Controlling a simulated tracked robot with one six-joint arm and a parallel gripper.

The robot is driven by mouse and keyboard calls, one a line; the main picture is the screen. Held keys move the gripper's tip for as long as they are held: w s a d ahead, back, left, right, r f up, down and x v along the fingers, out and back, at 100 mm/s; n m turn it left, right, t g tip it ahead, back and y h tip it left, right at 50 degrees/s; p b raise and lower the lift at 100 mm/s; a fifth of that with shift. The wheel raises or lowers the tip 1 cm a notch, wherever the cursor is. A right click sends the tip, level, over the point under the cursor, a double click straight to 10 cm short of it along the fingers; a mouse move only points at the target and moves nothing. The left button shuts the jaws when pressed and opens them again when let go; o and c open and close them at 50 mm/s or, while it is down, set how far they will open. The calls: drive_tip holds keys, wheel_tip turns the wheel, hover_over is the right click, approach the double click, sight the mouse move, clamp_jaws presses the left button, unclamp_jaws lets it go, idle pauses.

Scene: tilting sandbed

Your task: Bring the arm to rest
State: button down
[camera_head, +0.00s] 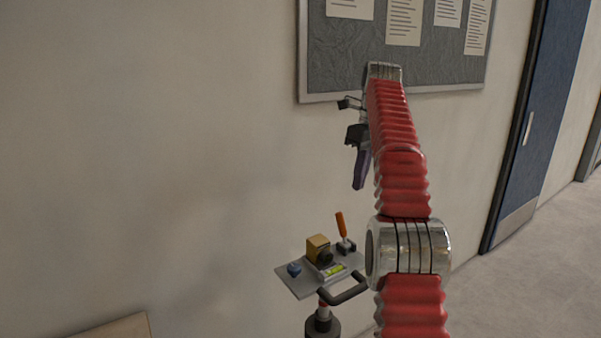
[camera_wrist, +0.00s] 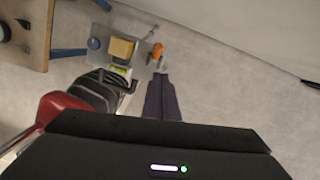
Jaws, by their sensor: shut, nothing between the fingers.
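My gripper (camera_head: 358,186) hangs from the end of my raised red arm, in front of the pale wall and below the notice board. Its dark purple fingers point down in the head view. In the wrist view my gripper (camera_wrist: 161,78) shows with its two fingers together and nothing between them. The fingers are well above and apart from the small grey tray (camera_head: 294,284) on a stand. My arm rises through the right half of the head view and hides part of the tray's right side.
The tray bears a yellow-brown block (camera_head: 317,247), a blue object (camera_head: 294,269), a green level (camera_head: 334,270) and an orange-handled tool (camera_head: 341,224). A wooden table (camera_wrist: 32,40) shows in the wrist view. A blue door (camera_head: 535,130) stands right. The floor there is clear.

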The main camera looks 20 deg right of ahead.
drive_tip(key=s+a+r+n+t, duration=0.1)
drive_tip(key=s+a+n, duration=0.5)
drive_tip(key=a+n, duration=0.2)
drive_tip(key=s+a+r+n+t, duration=0.1)
drive_tip(key=s+a+r+n, duration=0.1)
drive_tip(key=s+a+n, duration=0.45)
drive_tip(key=s+a+f+n+t, duration=0.1)
drive_tip(key=s+a+f+n, duration=0.5)
drive_tip(key=s+f+n, duration=0.2)
drive_tip(key=s+a+f+n+t, duration=0.1)
drive_tip(key=s+a+f+n, duration=0.5)
drive_tip(key=s+f+n, duration=0.3)
drive_tip(key=s+f, duration=0.2)
drive_tip(key=s, duration=0.1)
drive_tip(key=shift+s+a+h, duration=0.2)
drive_tip(key=shift+a+h, duration=0.15)
drive_tip(key=shift+h, duration=0.05)
